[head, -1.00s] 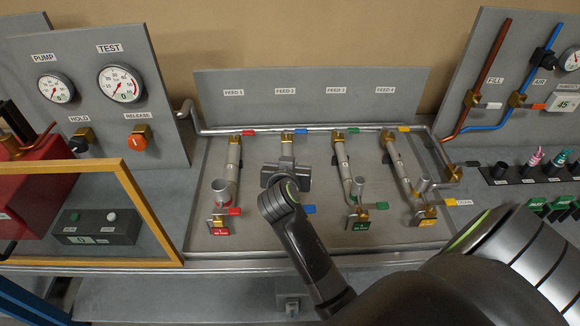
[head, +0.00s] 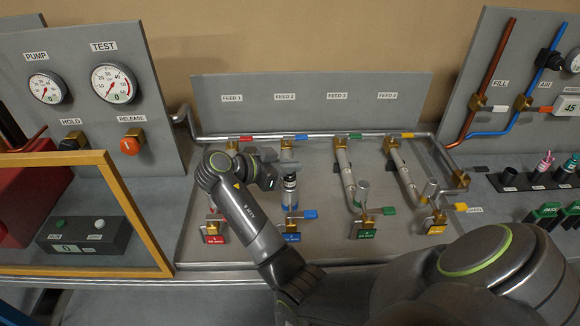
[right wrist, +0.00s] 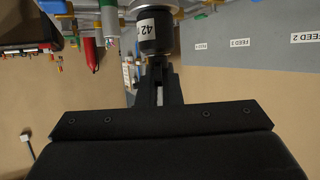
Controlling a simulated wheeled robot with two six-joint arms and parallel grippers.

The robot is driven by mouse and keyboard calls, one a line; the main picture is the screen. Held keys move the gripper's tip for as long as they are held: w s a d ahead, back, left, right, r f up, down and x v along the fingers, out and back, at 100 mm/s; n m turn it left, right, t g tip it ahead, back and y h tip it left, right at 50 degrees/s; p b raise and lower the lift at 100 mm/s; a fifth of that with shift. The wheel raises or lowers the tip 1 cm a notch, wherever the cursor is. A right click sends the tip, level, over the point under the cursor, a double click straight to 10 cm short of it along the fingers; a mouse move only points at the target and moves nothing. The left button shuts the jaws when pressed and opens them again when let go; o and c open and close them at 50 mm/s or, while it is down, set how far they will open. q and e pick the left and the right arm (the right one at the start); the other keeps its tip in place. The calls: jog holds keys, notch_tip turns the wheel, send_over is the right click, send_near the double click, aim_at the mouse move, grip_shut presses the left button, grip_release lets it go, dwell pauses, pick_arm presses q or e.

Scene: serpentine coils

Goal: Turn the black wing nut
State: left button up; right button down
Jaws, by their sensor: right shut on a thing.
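A black fitting (head: 290,183) with a pale label sits on the FEED 2 line in the head view. It also shows as a black cylinder (right wrist: 155,40) marked 42 at the top of the right wrist view. My right gripper (head: 279,178) reaches it from the left side. In the right wrist view the narrow jaws (right wrist: 158,70) are closed at the base of the black cylinder, on what I take to be the black wing nut. The jaws and the fitting hide the nut's wings. My left gripper is not in view.
FEED 1 (head: 212,228), FEED 3 (head: 348,175) and FEED 4 (head: 405,180) lines stand close on both sides. A pipe (head: 350,135) runs behind them. A yellow frame (head: 135,215) is at the left, and a rack of small parts (head: 530,185) at the right.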

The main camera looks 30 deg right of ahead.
jog(key=shift+r+m+g+p, duration=0.1)
jog(key=shift+m+g+p, duration=0.35)
jog(key=shift+m+g, duration=0.3)
jog(key=c, duration=1.6)
grip_release()
jog(key=shift+g, duration=0.25)
